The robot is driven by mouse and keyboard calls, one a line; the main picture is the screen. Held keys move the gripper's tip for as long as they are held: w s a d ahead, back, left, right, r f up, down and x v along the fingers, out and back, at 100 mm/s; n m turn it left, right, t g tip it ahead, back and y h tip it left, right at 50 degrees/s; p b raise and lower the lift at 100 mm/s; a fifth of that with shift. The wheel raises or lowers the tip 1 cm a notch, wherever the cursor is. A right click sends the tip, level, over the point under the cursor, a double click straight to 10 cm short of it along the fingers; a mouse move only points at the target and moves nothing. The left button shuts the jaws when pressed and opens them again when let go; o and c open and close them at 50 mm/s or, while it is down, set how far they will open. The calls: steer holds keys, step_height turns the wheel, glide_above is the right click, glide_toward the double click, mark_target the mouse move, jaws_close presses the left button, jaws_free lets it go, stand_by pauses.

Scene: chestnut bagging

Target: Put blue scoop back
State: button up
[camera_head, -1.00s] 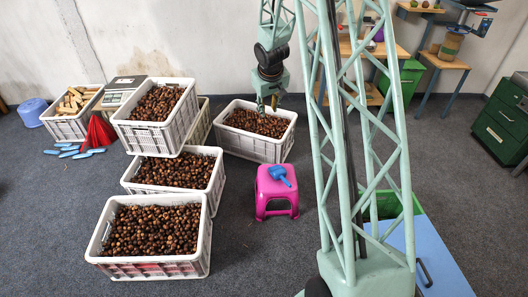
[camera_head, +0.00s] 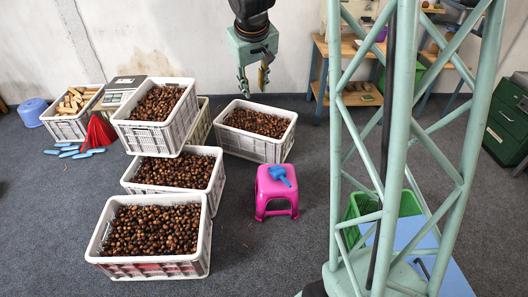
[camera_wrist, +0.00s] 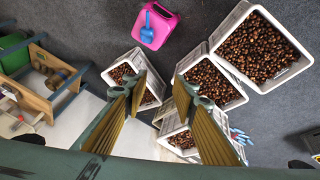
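In the wrist view the blue scoop (camera_wrist: 149,32) lies on the pink stool (camera_wrist: 158,20) at the top. My gripper (camera_head: 254,80) hangs in the air near the wall, above and behind the back crate, apart from the scoop. Its fingers (camera_wrist: 157,95) are spread with a clear gap and nothing between them.
Several white crates of chestnuts, such as the front one (camera_head: 200,250), stand left of the stool. Another crate (camera_head: 252,147) stands behind it. A green crate (camera_head: 361,208) and blue surface (camera_head: 450,275) are at right. Floor around the stool is clear.

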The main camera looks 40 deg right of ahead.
steer(key=s+a+r, duration=1.2)
steer(key=s+a, duration=0.2)
steer(key=s, duration=0.3)
steer(key=s+a+r+y, duration=0.1)
steer(key=s+a, duration=0.4)
steer(key=s, duration=0.7)
steer(key=s+a+r+n+y, duration=0.1)
steer(key=s+a, duration=0.5)
steer(key=s, duration=0.6)
steer(key=shift+r+n+y, duration=0.15)
steer(key=shift+n+y, duration=0.15)
